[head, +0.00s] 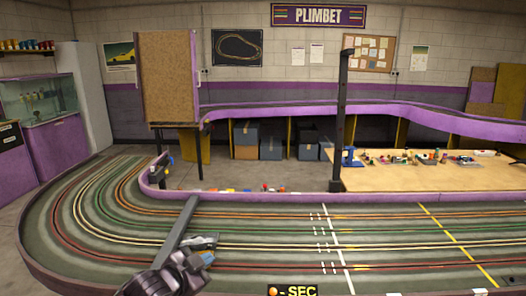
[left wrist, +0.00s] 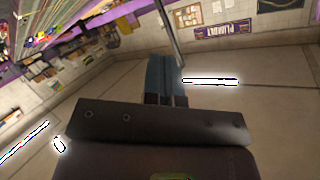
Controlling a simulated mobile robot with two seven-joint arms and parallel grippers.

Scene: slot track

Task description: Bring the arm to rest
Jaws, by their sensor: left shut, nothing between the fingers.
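My right gripper is in neither view.
The grey slot track (head: 120,262) with coloured lanes curves along the left and runs right. A purple wall (head: 260,198) edges it. A dark post (head: 341,120) stands behind. A wooden table (head: 440,180) with small items is at right.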

